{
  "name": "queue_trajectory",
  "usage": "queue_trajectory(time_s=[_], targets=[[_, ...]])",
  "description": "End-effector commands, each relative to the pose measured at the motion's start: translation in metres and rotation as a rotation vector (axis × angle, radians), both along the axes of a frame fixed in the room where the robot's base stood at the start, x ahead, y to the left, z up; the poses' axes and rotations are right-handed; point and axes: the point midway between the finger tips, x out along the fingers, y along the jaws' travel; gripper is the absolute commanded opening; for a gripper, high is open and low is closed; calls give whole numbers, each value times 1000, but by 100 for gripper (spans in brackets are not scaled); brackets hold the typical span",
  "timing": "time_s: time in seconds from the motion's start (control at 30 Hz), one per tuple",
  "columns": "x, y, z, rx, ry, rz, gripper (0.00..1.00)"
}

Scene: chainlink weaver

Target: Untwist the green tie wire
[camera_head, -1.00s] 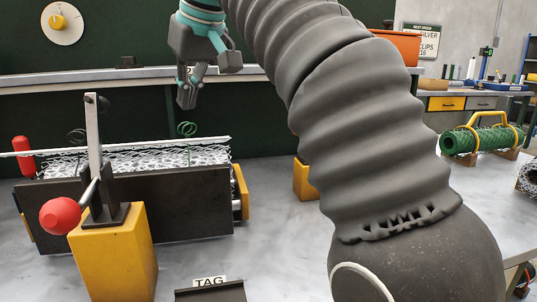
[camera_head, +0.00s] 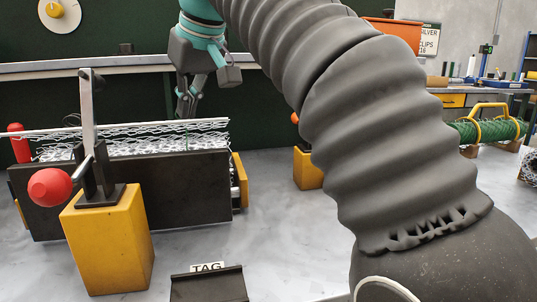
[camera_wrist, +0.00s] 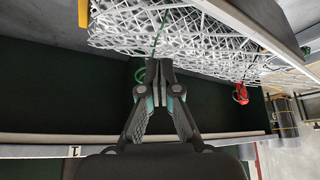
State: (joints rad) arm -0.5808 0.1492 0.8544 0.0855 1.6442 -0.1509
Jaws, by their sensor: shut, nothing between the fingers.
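The green tie wire (camera_wrist: 160,35) runs up across the silver chain-link mesh (camera_wrist: 190,45) in the wrist view, and a green curl (camera_wrist: 140,75) shows just left of my fingertips. In the head view a short bit of green wire (camera_head: 188,139) shows at the mesh edge below my gripper (camera_head: 187,112). My gripper also shows in the wrist view (camera_wrist: 159,66), with its fingers shut together and nothing visible between them. The fingertips are beside the curl; I cannot tell whether they touch it. The mesh lies in the dark trough (camera_head: 130,190).
A lever with a red ball (camera_head: 49,187) stands on a yellow block (camera_head: 108,240) in front of the trough. A TAG holder (camera_head: 208,284) sits on the bench. A roll of green mesh (camera_head: 490,131) with a yellow handle lies at the right.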

Motion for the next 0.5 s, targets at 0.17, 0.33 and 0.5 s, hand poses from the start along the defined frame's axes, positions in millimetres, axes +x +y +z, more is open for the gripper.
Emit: queue_trajectory(time_s=[0.17, 0.33, 0.5], targets=[[2, 0, 0, -1, 1, 0, 0], [3, 1, 0, -1, 1, 0, 0], [5, 2, 0, -1, 1, 0, 0]])
